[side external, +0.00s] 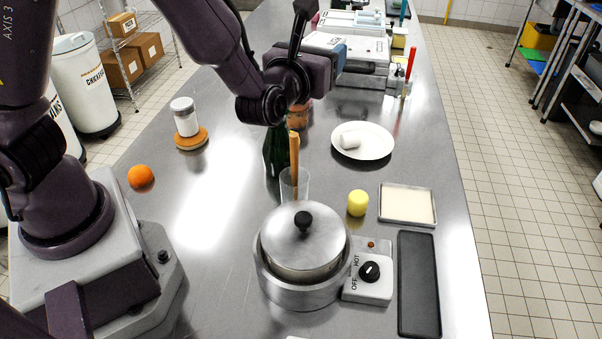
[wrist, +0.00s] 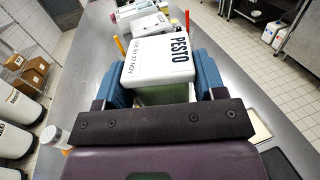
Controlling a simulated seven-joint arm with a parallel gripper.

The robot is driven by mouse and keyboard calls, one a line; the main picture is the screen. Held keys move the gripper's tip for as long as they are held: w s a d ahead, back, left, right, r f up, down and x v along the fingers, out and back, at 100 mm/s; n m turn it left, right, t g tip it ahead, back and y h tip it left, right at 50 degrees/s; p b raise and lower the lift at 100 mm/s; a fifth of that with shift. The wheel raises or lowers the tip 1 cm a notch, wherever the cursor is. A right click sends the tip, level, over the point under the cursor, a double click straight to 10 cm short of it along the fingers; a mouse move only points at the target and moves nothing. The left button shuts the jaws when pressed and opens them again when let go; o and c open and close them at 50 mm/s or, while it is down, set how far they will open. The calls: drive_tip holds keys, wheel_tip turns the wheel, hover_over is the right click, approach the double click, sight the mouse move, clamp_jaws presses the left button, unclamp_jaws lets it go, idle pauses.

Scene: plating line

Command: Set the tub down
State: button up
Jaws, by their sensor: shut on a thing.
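The tub (wrist: 158,62) has a white lid marked PESTO and a greenish body. In the wrist view it sits between the blue fingers of my gripper (wrist: 163,82), which is shut on it. In the side view my gripper (side external: 340,58) is above the far half of the steel counter, with one blue finger showing.
A lidded pot (side external: 285,238) stands at the front beside a knob box (side external: 368,285). White equipment (side external: 358,72) stands behind. The counter left of the bottle is fairly clear.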

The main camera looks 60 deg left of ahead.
drive_tip(key=s+d+r+m+t+h, duration=0.1)
drive_tip(key=d+r+m+h, duration=0.1)
drive_tip(key=d+h, duration=0.3)
drive_tip(key=s+d+f+m+h, duration=0.45)
drive_tip(key=s+d+f, duration=0.25)
drive_tip(key=d, duration=0.2)
drive_tip(key=s+d+f+m+h, duration=0.4)
drive_tip(key=s+d+f+h, duration=0.25)
drive_tip(key=d, duration=0.25)
drive_tip(key=w+d+f, duration=0.4)
drive_tip(key=w+f, duration=0.1)
drive_tip(key=w+d+f, duration=0.4)
drive_tip(key=w+d, duration=0.1)
drive_tip(key=shift+w+d+f, duration=0.1)
drive_tip(key=shift+w+f, duration=0.05)
drive_tip(key=shift+f, duration=0.2)
drive_tip(key=shift+w+d+f, duration=0.1)
drive_tip(key=shift+f, duration=1.55)
